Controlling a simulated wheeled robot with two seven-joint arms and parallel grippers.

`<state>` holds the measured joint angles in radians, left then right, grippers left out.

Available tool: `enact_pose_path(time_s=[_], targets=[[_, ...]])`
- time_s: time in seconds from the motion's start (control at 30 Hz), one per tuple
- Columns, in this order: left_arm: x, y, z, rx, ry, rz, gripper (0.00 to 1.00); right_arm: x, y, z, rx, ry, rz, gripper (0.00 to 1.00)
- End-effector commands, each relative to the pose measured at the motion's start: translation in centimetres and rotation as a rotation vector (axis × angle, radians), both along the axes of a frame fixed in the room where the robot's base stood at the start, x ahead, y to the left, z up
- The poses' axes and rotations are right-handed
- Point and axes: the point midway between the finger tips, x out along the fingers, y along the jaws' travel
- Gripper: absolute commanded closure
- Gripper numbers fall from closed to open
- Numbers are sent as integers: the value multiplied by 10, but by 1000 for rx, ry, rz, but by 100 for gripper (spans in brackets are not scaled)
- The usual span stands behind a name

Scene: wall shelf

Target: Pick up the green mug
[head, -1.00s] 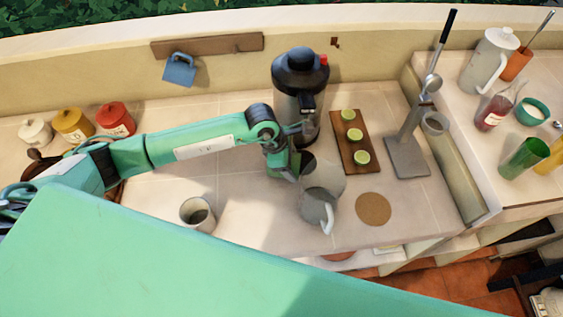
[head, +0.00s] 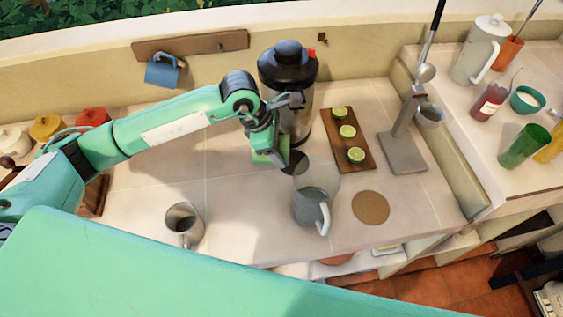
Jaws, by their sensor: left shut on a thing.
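My left gripper (head: 266,140) reaches in over the counter, just in front of the black-topped dispenser (head: 289,90). It is shut on a small green thing (head: 268,157), which appears to be the green mug. The gripper hides most of it, and I cannot make out its handle. A dark round shape (head: 296,163) lies against its right side; I cannot tell whether it is the mug's opening or a separate disc. My right gripper is not in view.
A grey pitcher (head: 308,205) with a white handle stands close to the front right of the gripper. A metal mug (head: 182,221) stands front left. A lime board (head: 361,153), metal stand (head: 402,153) and round cork mat (head: 371,208) are to the right. A blue mug (head: 162,72) hangs on the wall.

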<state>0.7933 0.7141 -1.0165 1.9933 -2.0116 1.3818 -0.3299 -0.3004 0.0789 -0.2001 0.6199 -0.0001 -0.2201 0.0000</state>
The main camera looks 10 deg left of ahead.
Motion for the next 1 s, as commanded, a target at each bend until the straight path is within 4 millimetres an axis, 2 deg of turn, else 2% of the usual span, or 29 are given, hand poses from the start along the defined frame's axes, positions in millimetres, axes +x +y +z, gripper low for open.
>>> enact_pose_path(time_s=[0.03, 0.6, 0.8, 1.0], targets=[[-5, 14, -9, 9, 7, 7, 75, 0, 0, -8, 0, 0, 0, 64], [-51, 122, -8, 9, 8, 7, 75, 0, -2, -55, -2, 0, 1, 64], [-63, 151, -7, 9, 7, 7, 75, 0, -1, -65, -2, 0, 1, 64], [-70, 168, -5, 6, 7, 4, 75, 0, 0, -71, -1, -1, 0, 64]])
